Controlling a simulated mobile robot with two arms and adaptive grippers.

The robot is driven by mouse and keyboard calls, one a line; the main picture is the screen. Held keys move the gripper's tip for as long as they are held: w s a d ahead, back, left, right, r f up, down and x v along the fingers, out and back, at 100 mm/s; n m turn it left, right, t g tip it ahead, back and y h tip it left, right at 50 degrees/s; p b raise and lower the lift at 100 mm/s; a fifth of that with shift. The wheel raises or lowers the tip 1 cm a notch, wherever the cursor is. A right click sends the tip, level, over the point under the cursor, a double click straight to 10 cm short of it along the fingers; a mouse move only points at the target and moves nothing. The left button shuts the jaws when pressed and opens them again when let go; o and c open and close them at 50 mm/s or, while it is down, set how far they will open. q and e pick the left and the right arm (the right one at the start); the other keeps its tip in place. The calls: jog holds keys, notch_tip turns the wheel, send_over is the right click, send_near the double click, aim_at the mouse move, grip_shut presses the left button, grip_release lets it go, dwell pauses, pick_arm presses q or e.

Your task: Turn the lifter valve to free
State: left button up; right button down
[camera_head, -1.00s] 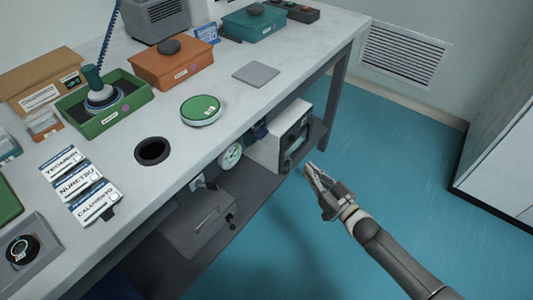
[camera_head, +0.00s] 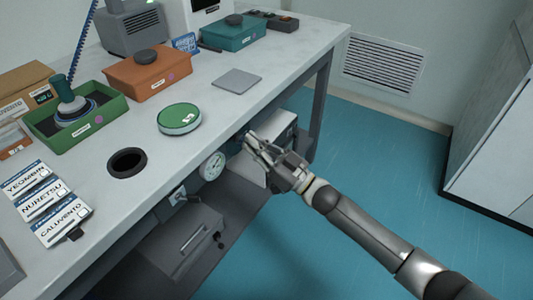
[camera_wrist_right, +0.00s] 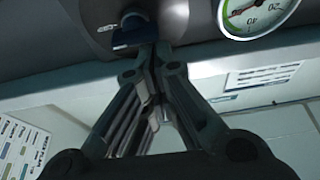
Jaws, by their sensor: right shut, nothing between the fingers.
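The lifter valve seems to be the dark blue knob (camera_wrist_right: 133,32) on the grey surface in the right wrist view; its exact setting cannot be read. A round gauge (camera_wrist_right: 255,12) is to its right there, and the gauge (camera_head: 212,165) also shows below the table edge in the head view. My right gripper (camera_head: 252,142) is shut and empty, in front of the table's edge. In the wrist view its fingertips (camera_wrist_right: 155,50) are just below the knob and overlap it; contact cannot be told. In the head view the gripper hides the knob's area. My left gripper is out of view.
The white tabletop (camera_head: 205,130) overhangs the gauge. Below it are a lower shelf (camera_head: 235,200), a grey box with a handle (camera_head: 185,240) and a white box (camera_head: 270,130) partly behind the gripper. The blue floor (camera_head: 375,165) on the right is open.

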jog(key=shift+w+a+r, duration=0.15)
jog(key=shift+w+a, duration=0.15)
jog(key=shift+a, duration=0.05)
jog(key=shift+n, duration=0.4)
